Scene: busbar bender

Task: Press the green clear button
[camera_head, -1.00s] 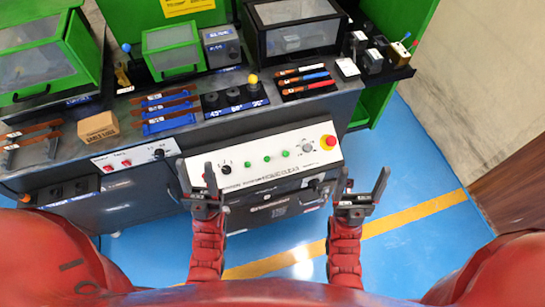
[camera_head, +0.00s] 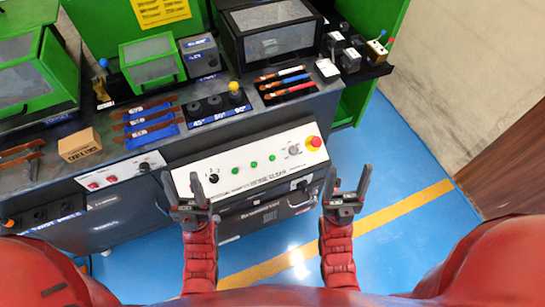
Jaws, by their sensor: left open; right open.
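The white control panel (camera_head: 205,172) on the bench front carries a row of small green buttons: a left one (camera_head: 235,171), a middle one (camera_head: 254,165) and a right one (camera_head: 271,157). Their labels are too small to read, so I cannot tell which is the clear button. My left gripper (camera_head: 183,186) is open and empty in front of the panel's left end. My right gripper (camera_head: 347,181) is open and empty, right of and below the panel's right end. Neither gripper appears to touch a button.
A red emergency knob (camera_head: 314,142) on a yellow base and a black selector knob (camera_head: 213,178) sit on the same panel. The bench top holds a cardboard box (camera_head: 80,145), coloured bar racks and a yellow-topped lever (camera_head: 234,87). The blue floor (camera_head: 400,150) is clear at right.

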